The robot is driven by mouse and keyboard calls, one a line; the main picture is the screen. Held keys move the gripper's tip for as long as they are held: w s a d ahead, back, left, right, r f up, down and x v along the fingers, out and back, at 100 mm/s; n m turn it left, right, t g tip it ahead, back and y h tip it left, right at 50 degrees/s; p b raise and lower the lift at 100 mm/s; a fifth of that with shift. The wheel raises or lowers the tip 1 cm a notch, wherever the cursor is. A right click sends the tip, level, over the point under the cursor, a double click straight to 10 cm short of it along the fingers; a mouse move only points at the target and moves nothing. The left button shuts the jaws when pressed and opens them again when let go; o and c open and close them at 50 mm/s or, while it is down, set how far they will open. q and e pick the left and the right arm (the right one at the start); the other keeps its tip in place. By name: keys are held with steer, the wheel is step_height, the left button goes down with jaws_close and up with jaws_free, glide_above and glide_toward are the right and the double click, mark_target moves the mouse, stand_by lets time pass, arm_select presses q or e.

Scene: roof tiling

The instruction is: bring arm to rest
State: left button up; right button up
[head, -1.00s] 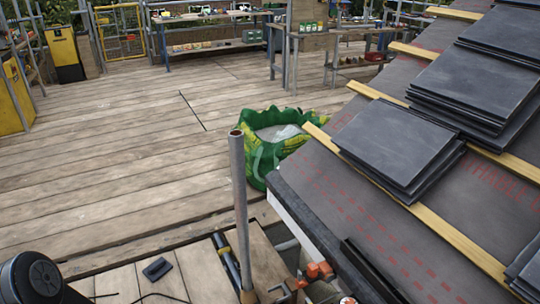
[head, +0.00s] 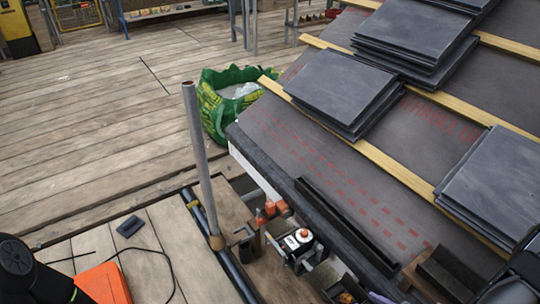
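No gripper shows in the head view. A dark rounded part of my own arm is at the bottom left edge, and another dark part of mine is at the bottom right edge. Whether the hands hold anything is hidden. The sloping roof (head: 300,135) fills the right side. Stacks of dark slates lie on it: one in the middle (head: 335,85), one higher up (head: 415,30) and one at the right (head: 500,180). Yellow wooden battens (head: 370,160) run across the roof.
A grey scaffold pole (head: 199,150) stands upright left of the roof edge. A green bag (head: 215,110) sits behind it. Tools (head: 298,243) lie below the eave. An orange object (head: 103,284) and a dark block (head: 130,226) are at lower left. The plank deck (head: 90,130) is largely clear.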

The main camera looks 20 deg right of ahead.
steer(key=w+a+f+m+g, duration=0.2)
steer(key=w+a+f, duration=0.15)
steer(key=a, duration=0.35)
steer(key=w+a+f+m+g, duration=0.2)
steer(key=w+a+f+g, duration=0.15)
steer(key=a, duration=0.35)
steer(key=s+a+f+m+g, duration=0.2)
steer(key=s+a+g, duration=0.4)
steer(key=s+a, duration=0.8)
steer(key=w+a+f+n+b, duration=0.1)
steer(key=w+a+f+b, duration=0.35)
steer(key=f+b, duration=0.45)
step_height(320, 180, up, 20)
steer(key=p, duration=1.7)
steer(key=shift+w+d+t+y+p, duration=0.2)
steer(key=shift+d+t+y+p, duration=0.15)
steer(key=shift+y+p, duration=0.05)
